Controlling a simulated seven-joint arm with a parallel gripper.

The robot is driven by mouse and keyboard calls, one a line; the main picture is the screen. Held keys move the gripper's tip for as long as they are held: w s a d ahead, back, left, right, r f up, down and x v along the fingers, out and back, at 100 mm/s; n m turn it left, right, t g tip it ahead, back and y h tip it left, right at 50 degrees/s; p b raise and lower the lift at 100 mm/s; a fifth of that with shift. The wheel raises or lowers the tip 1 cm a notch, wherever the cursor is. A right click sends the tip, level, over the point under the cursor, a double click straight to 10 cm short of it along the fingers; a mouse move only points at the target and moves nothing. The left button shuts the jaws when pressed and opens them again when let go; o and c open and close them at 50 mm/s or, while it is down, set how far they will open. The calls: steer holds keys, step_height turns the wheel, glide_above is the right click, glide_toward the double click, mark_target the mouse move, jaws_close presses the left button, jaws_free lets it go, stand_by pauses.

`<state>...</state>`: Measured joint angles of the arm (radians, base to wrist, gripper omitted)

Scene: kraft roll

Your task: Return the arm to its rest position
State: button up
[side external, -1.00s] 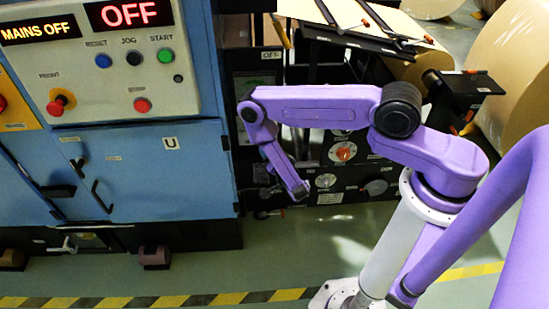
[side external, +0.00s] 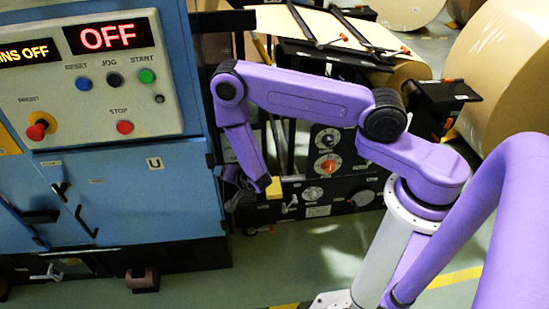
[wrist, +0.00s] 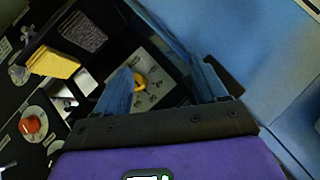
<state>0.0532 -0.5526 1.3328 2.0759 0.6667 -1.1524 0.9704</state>
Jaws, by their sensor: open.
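My purple arm reaches left from its white column, and its forearm hangs down at the corner of the blue cabinet (side external: 115,195). My gripper (side external: 236,197) is at the lower end, in front of the black control panel (side external: 345,165). In the wrist view my gripper (wrist: 165,85) shows two bluish fingers spread apart with nothing between them. A yellow knob (wrist: 140,83) shows behind the fingers. The blue cabinet wall (wrist: 260,50) is close on the right in that view.
A yellow block (side external: 274,188) sticks out from the panel near my gripper; it also shows in the wrist view (wrist: 52,63). The panel carries several dials. The console (side external: 95,85) reads OFF. Green floor (side external: 300,260) in front is open.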

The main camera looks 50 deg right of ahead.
steer(key=s+a+r+n+g+y, duration=0.25)
steer(key=a+r+n+y, duration=0.2)
steer(key=a+r, duration=0.35)
steer(key=s+a+r+n+g+y, duration=0.2)
steer(key=s+a+r+n+g, duration=0.25)
steer(key=s+r+n, duration=0.35)
steer(key=s+d+r+n+g+h, duration=0.1)
steer(key=s+d+r+n, duration=0.3)
steer(key=s, duration=0.3)
steer(key=s+d+r+n+g+h, duration=0.1)
steer(key=s+d+r+n, duration=0.3)
steer(key=s, duration=0.4)
steer(key=s+d+r+n+g+h, duration=0.1)
steer(key=s+d+r+n, duration=0.3)
steer(key=s, duration=0.4)
steer(key=shift+s+d+r, duration=0.25)
steer(key=shift+d+r, duration=0.25)
steer(key=shift+d, duration=0.45)
